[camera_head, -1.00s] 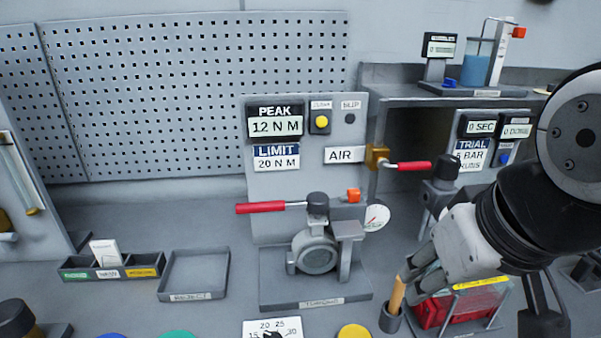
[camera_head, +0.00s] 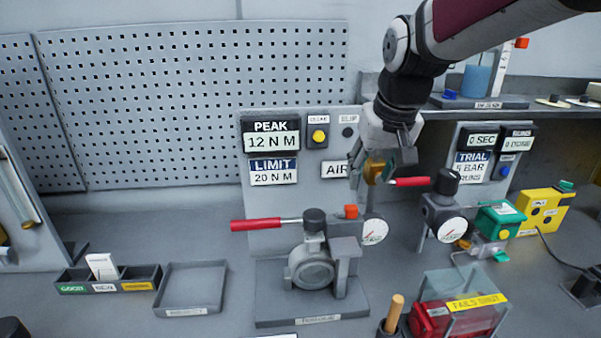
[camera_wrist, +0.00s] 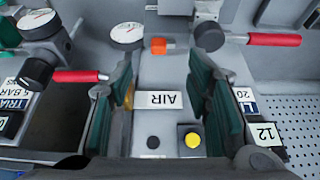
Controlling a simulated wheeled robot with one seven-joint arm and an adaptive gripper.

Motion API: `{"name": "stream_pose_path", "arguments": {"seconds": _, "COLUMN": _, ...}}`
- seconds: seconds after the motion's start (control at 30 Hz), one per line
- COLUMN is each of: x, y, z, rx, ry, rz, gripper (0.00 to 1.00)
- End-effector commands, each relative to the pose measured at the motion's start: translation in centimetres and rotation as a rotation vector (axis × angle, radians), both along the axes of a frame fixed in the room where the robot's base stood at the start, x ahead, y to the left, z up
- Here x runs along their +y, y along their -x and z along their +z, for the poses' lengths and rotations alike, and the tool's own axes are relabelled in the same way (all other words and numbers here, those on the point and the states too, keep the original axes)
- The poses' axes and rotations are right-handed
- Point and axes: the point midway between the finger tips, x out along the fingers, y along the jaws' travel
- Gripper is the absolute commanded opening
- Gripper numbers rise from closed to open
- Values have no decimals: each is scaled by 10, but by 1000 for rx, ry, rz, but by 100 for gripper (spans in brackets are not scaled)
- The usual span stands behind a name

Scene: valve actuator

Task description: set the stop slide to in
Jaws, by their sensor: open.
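A small orange-red block (camera_head: 351,211), which looks like the stop slide, sits just right of the black cap of the grey valve actuator (camera_head: 312,265). It also shows in the wrist view (camera_wrist: 158,45), beyond my fingertips and near the top. No in or out mark is readable on it. The actuator's long red handle (camera_head: 257,224) points left. My gripper (camera_head: 382,165) is open and empty above and right of the block, in front of the AIR label. In the wrist view, my spread green-padded fingers (camera_wrist: 162,95) frame the AIR label without touching the block.
A brass air valve (camera_head: 373,168) with a red lever (camera_head: 411,182) is close to my fingers. A round dial (camera_head: 375,230) stands right of the block. A red box in a clear bin (camera_head: 431,318) and a wooden-handled tool (camera_head: 394,313) stand in front. An empty tray (camera_head: 190,288) is left.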

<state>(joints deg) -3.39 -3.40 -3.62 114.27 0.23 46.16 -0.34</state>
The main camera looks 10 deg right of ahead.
Motion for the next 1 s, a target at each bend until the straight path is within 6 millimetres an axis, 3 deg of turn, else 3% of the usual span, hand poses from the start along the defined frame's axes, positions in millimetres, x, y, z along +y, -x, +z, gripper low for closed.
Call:
{"name": "stream_pose_path", "arguments": {"seconds": 0.1, "x": 1, "y": -20, "z": -5, "rx": 8, "ry": 4, "rz": 1, "gripper": 45}}
{"name": "stream_pose_path", "arguments": {"seconds": 0.37, "x": 1, "y": -34, "z": -18, "rx": 11, "ry": 5, "rz": 0, "gripper": 45}}
{"name": "stream_pose_path", "arguments": {"seconds": 1.0, "x": 0, "y": -76, "z": -121, "rx": 11, "ry": 5, "rz": -1, "gripper": 45}}
